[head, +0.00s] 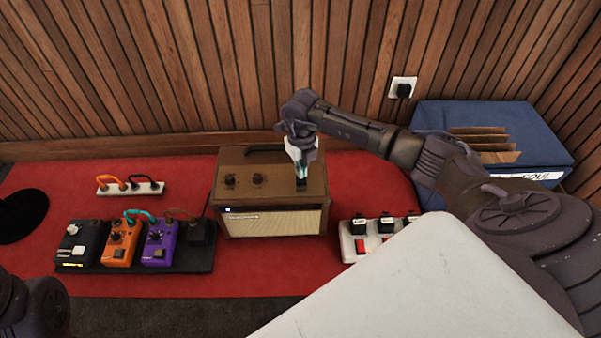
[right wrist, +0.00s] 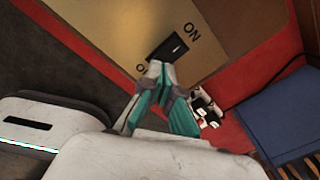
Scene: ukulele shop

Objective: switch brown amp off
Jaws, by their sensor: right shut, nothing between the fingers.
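The brown amp (head: 262,170) stands on the red carpet against the wood-slat wall, with knobs on its top and a pale grille in front. A small bluish-white spot shows at its front left. My right gripper (head: 301,172) is shut and empty, pointing down over the right end of the amp's top. In the right wrist view, its teal-padded fingertips (right wrist: 160,70) are just beside the black rocker switch (right wrist: 169,48), near the partly hidden label opposite ON. I cannot tell whether they touch it. My left gripper is out of view; only part of my left arm shows.
A pedal board (head: 190,262) with several pedals lies left of the amp, with a white power strip (head: 130,187) behind it. Another white power strip (head: 352,245) with black plugs lies right. A blue crate (head: 510,120) holding record sleeves stands at the right back.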

